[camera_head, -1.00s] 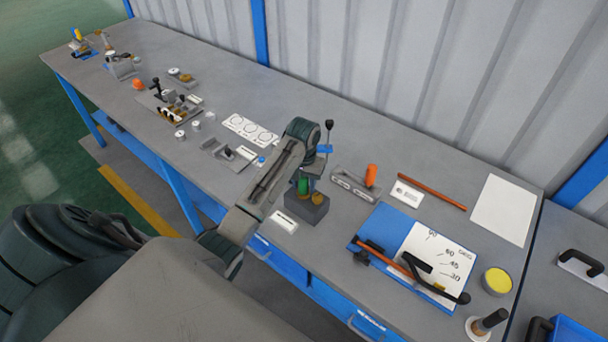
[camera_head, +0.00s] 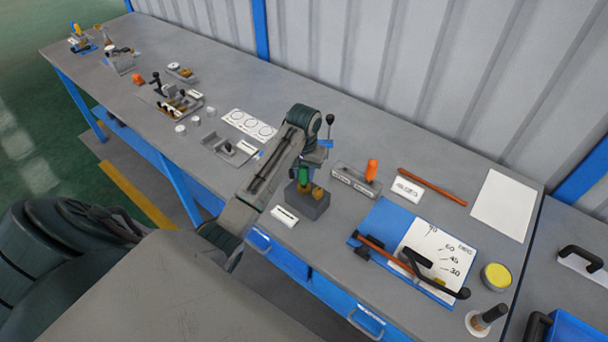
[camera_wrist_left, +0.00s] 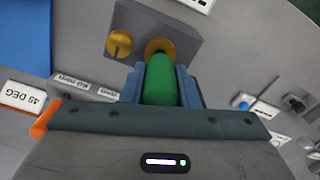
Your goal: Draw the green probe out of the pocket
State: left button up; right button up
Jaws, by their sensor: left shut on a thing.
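The green probe (camera_head: 304,174) is upright at the dark grey block (camera_head: 309,206) near the bench's front edge. In the left wrist view the probe's green body (camera_wrist_left: 160,82) lies between the two blue-grey fingers of my left gripper (camera_wrist_left: 160,86), which is shut on it. Its far end meets a brass ring (camera_wrist_left: 160,47) on the grey block (camera_wrist_left: 183,28). A brass knob (camera_wrist_left: 119,43) sits beside that ring on the block. Whether the probe's tip is still inside the pocket is hidden. My right gripper is not in view.
A grey fixture with an orange handle (camera_head: 371,170) stands right of the block. A white label (camera_head: 284,216) lies at its front left. A blue angle board (camera_head: 376,226) with a black handle is farther right. Behind stands a black-knobbed lever (camera_head: 330,120).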

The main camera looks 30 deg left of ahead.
pick_arm(q)
jog(key=shift+r, duration=2.25)
